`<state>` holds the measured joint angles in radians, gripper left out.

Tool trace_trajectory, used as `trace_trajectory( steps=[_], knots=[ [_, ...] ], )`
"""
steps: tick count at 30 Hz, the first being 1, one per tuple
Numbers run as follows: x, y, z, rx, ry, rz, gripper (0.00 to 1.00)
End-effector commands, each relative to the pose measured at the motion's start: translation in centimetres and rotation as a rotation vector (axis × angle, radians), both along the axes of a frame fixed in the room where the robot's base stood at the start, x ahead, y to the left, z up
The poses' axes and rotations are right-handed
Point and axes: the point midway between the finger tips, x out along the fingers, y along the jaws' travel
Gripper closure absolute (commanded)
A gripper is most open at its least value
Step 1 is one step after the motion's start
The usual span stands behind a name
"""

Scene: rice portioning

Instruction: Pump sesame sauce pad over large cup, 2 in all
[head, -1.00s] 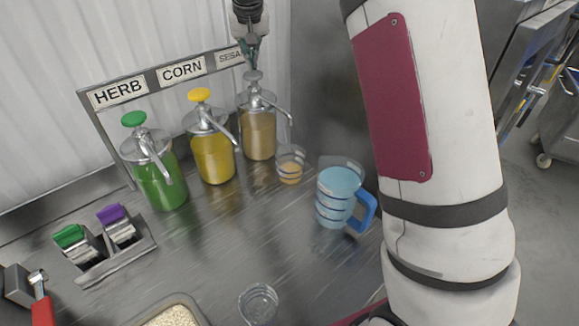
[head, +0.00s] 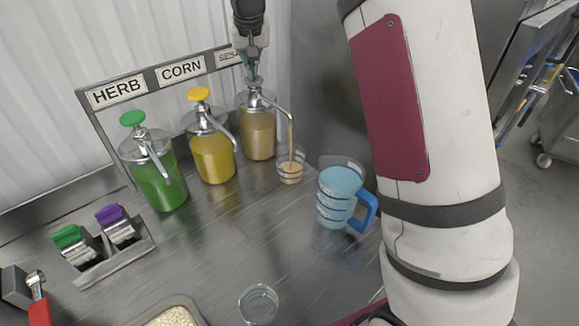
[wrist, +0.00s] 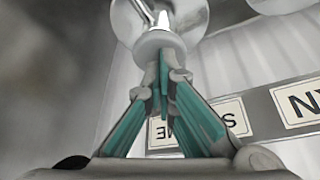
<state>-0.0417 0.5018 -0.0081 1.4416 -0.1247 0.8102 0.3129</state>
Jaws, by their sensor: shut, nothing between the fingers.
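The sesame pump bottle (head: 258,135) holds tan sauce and stands at the right end of the pump row. My gripper (head: 251,72) is shut with nothing between its fingers, its tips down on the top of the sesame pump head. In the wrist view the closed fingertips (wrist: 163,65) meet the round pale pump pad (wrist: 160,42). A thin tan stream runs from the spout (head: 281,107) into a clear cup (head: 290,171) below it. That cup holds some tan sauce.
The corn pump (head: 212,155) and herb pump (head: 156,180) stand to the left. A blue measuring jug (head: 337,200) is right of the clear cup. Another clear cup (head: 258,303) and a grain tray (head: 165,314) are in front. Mid-counter is clear.

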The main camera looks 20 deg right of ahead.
Motion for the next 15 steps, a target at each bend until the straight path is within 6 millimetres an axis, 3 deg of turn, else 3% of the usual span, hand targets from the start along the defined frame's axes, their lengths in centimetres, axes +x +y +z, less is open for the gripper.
trace_trajectory(
  steps=[5,15],
  knots=[
    [-0.09,-0.07,-0.91,-0.001,0.007,-0.001,1.0],
    [-0.11,-0.1,-0.64,-0.001,0.007,-0.001,1.0]
  ],
)
